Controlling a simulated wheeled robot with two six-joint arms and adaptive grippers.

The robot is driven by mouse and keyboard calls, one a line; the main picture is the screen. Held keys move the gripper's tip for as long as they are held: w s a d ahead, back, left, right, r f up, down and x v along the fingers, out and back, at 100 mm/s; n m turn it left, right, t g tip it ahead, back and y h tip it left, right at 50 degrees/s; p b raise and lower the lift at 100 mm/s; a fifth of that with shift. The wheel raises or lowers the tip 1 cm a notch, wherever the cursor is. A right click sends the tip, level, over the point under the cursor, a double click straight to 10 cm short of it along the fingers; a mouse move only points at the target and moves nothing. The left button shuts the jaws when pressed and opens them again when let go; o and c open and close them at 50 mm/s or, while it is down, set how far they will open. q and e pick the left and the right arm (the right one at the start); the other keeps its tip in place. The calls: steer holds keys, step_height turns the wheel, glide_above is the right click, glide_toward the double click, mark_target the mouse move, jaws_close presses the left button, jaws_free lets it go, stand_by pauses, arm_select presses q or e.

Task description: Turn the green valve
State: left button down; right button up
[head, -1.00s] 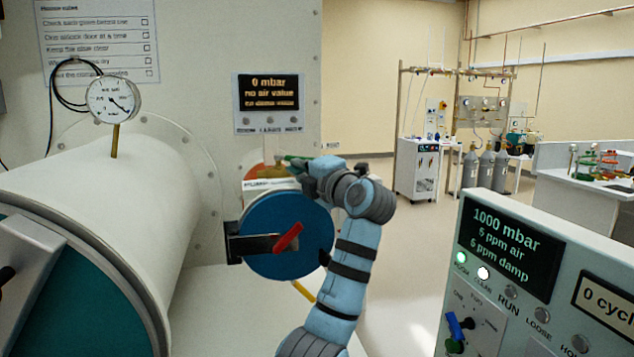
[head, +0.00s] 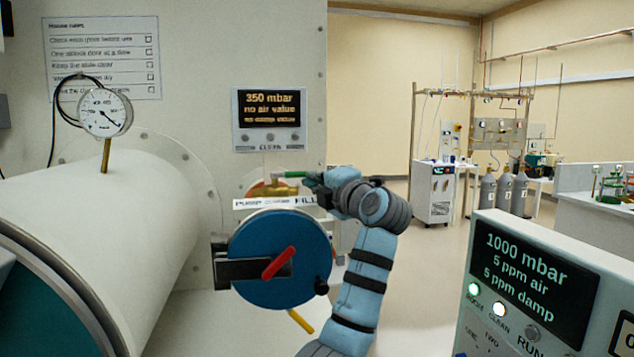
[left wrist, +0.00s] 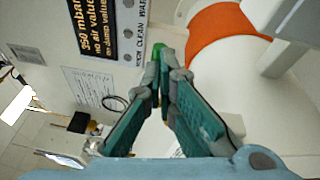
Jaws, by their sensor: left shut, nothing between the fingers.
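The green valve handle (head: 293,174) lies roughly level above a brass-coloured body (head: 268,190). A white label (head: 272,203) below it reads PUMP and FILL, with a smaller word between. My left gripper (head: 316,180) is at the right end of the handle, shut with nothing between its fingers. In the left wrist view, its closed fingertips (left wrist: 161,74) are beside the rounded green handle end (left wrist: 158,49); I cannot tell whether they touch. The gripper hides part of the handle. My right gripper is not in view.
A wall display (head: 269,107) reads 350 mbar. Below the valve is a blue round door (head: 300,230) with a red lever (head: 279,263). A large white cylinder (head: 120,220) with a dial gauge (head: 105,113) stands left. A control panel (head: 535,265) reads 1000 mbar at right.

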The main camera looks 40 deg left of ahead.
arm_select(q)
steer(key=shift+w+d, duration=0.1)
steer(key=shift+d, duration=0.1)
stand_by(0.4)
steer(key=v, duration=1.2)
steer(key=shift+a, duration=0.1)
